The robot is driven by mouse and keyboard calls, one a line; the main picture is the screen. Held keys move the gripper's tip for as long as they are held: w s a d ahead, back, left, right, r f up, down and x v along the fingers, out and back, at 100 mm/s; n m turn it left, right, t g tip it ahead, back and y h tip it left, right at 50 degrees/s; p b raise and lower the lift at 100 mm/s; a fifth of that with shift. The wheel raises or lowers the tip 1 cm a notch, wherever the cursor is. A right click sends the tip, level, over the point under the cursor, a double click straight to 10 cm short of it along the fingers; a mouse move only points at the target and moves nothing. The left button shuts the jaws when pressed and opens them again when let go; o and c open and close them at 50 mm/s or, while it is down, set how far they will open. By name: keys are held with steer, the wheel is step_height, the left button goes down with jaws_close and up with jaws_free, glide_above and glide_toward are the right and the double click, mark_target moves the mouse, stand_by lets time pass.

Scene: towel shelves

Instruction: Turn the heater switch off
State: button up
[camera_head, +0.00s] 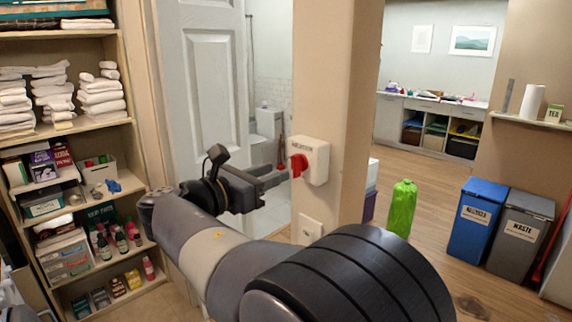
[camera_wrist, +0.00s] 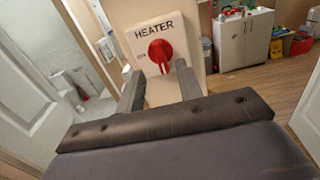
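The heater switch is a red rotary knob (camera_head: 298,165) on a white box (camera_head: 315,160) fixed to the face of a pillar. In the wrist view the knob (camera_wrist: 160,52) sits below the word HEATER, with a small label at its left that is hard to read. The knob's white grip line looks slightly tilted from upright. My gripper (camera_head: 275,178) is in front of the box, at the knob's left in the head view. In the wrist view its two fingers (camera_wrist: 160,85) are apart, one on each side below the knob, with nothing between them. I cannot tell whether they touch the box.
A wall outlet (camera_head: 310,230) is below the switch box. Shelves with towels (camera_head: 100,95) and bottles stand at the left. A white door (camera_head: 203,75) opens beside the pillar.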

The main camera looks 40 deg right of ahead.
mark_target(292, 165)
steer(key=shift+w+d+p, duration=0.15)
steer(key=shift+d+p, duration=0.2)
steer(key=shift+d, duration=2.2)
jaws_close()
